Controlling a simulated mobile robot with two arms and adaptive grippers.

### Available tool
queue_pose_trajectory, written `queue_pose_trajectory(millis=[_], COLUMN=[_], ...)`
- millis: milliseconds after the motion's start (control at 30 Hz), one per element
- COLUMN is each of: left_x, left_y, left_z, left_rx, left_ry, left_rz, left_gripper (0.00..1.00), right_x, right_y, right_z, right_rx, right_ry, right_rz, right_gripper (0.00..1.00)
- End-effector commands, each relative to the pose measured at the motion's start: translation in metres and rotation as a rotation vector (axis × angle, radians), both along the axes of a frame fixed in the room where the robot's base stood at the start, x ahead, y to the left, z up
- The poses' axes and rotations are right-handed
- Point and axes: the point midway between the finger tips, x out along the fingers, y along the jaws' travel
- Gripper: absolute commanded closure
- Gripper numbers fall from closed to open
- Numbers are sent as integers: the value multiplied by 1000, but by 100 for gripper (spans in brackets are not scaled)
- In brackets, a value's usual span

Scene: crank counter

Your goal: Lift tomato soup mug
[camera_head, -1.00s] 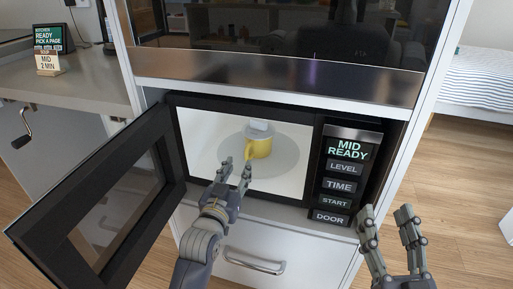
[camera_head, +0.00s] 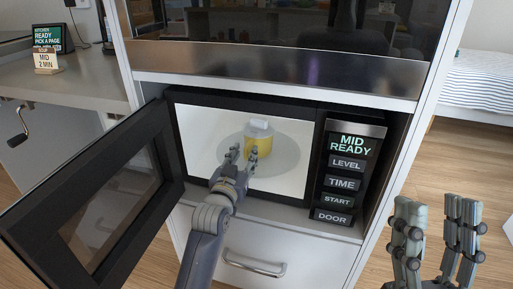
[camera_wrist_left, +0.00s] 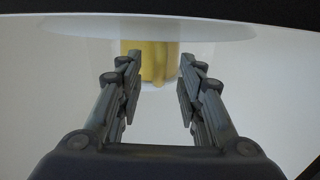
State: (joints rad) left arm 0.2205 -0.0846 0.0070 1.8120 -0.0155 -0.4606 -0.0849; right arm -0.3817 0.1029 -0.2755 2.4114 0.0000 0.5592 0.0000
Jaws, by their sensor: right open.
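The yellow mug (camera_head: 262,143) stands upright on the round turntable (camera_head: 296,157) inside the open microwave, with a pale block-like piece (camera_head: 258,125) at its top. My left gripper (camera_head: 243,154) is in the microwave opening, in front of the mug and partly covering it. In the left wrist view the yellow mug (camera_wrist_left: 158,62) shows between the tips of my left gripper (camera_wrist_left: 158,70); its fingers are apart, and I see no clear contact. My right gripper (camera_head: 437,215) is open and empty, to the right of the microwave.
The microwave door (camera_head: 95,205) stands open to the left. The button panel (camera_head: 346,175) is on the right and reads MID READY. A drawer handle (camera_head: 254,264) is below. A counter (camera_head: 75,80) with a small sign (camera_head: 46,61) is at the left.

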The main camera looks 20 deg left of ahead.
Motion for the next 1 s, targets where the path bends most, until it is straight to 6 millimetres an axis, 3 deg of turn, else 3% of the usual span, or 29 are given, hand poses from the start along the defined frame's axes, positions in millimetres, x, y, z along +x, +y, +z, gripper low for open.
queue_pose_trajectory(millis=[200, 433, 600, 1000], left_x=[9, 10, 10, 10], left_y=[0, 0, 0, 0], left_z=[0, 0, 0, 3], left_rx=[0, 0, 0, 0], left_ry=[0, 1, 1, -5], left_rz=[0, 0, 0, 1], left_gripper=[66, 66, 100, 100], right_x=[-16, -17, -16, -16], right_y=[-3, -4, -3, -3], right_z=[7, 8, 8, 8], right_rx=[27, 28, 28, 28], right_ry=[-85, -89, -89, -89], right_rz=[4, 4, 4, 4], right_gripper=[52, 52, 52, 52])
